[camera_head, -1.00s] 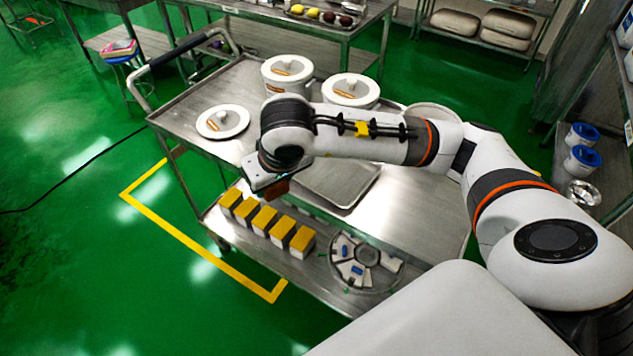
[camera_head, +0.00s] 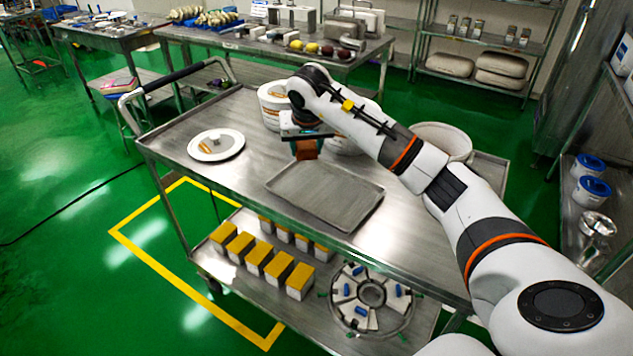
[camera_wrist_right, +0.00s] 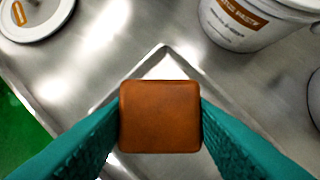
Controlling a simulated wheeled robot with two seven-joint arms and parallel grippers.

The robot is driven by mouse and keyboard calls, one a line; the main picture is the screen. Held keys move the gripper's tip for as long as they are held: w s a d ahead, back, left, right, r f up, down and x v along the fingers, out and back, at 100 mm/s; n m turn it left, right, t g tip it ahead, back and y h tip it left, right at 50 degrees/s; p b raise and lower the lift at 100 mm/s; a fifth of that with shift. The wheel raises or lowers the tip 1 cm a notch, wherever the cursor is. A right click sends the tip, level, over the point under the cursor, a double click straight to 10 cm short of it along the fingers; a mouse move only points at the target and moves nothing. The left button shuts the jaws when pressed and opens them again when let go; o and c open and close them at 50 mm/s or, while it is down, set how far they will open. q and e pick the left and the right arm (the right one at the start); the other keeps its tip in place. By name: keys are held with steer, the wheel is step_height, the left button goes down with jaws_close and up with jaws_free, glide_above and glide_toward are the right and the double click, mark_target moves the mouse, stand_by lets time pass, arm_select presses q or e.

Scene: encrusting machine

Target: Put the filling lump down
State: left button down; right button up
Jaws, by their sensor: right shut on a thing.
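The filling lump is a reddish-brown block (camera_head: 306,149) with rounded edges. My right gripper (camera_head: 304,140) is shut on it and holds it above the cart top, near the back left edge of the grey metal tray (camera_head: 345,216). In the right wrist view the lump (camera_wrist_right: 160,117) sits between the two teal fingers, with the tray (camera_wrist_right: 250,125) below and behind it. The tray looks empty where it shows. The left gripper is not in view.
White tubs (camera_head: 272,105) stand behind, partly hidden by my arm. A white bowl (camera_head: 443,141) stands right. Yellow-topped boxes (camera_head: 258,257) and a round parts dish (camera_head: 371,294) are on the lower shelf.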

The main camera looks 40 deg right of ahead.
mark_target(306, 181)
step_height(306, 181, down, 8)
steer(key=shift+a+r, duration=0.1)
steer(key=shift+f, duration=0.2)
steer(key=shift+f, duration=0.1)
steer(key=o, duration=1)
steer(key=shift+r, duration=0.4)
steer(key=v, duration=1.1)
steer(key=shift+s+a+r, duration=0.1)
steer(key=shift+s+r, duration=0.1)
steer(key=shift+s, duration=0.05)
